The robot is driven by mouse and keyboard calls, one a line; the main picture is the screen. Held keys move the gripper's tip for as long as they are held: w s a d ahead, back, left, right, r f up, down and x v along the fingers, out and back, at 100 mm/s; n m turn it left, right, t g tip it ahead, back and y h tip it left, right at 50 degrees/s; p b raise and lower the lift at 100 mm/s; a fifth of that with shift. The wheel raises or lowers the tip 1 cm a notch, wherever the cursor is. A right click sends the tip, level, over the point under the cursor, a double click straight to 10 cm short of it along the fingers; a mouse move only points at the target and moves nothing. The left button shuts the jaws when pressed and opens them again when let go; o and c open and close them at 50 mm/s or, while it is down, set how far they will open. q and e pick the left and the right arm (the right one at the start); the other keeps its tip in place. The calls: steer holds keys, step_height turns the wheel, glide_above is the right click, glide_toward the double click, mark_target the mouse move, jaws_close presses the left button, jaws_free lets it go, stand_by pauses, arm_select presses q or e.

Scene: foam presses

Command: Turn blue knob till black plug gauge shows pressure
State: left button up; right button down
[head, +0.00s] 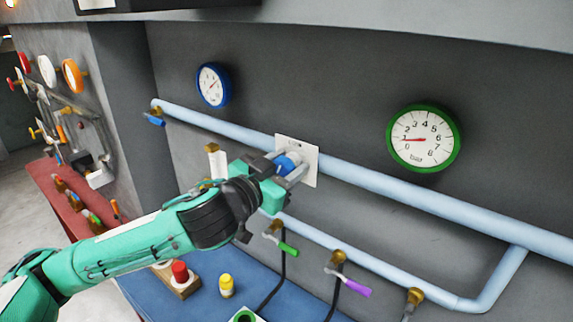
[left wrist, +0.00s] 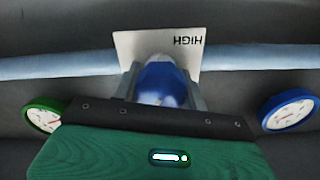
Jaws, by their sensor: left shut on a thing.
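The blue knob (head: 285,164) sits in front of a white plate (head: 310,160) on the grey wall, by the upper pipe. In the left wrist view the knob (left wrist: 160,84) lies between my fingers, and the plate (left wrist: 128,45) reads HIGH upside down. My left gripper (head: 290,168) is shut on the knob, one finger on each side. A green-rimmed gauge (head: 423,138) hangs to the right, its red needle pointing left, near 1. A blue-rimmed gauge (head: 212,86) hangs to the left; its reading is too small to tell. I see no black gauge. My right gripper is out of view.
Light blue pipes (head: 390,183) run along the wall. Below hang valves with a green lever (head: 288,248) and a purple lever (head: 357,288). The blue bench (head: 205,303) holds a yellow-topped piece (head: 226,286) and a red-topped piece (head: 180,271).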

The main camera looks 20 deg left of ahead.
arm_select(q)
steer(key=shift+m, duration=0.7)
steer(key=m+p, duration=0.2)
steer(key=m, duration=0.2)
steer(key=shift+d, duration=0.1)
steer(key=m+p, duration=0.2)
steer(key=m, duration=0.4)
steer(key=shift+f, duration=0.15)
steer(key=shift+m, duration=0.3)
steer(key=o, duration=1)
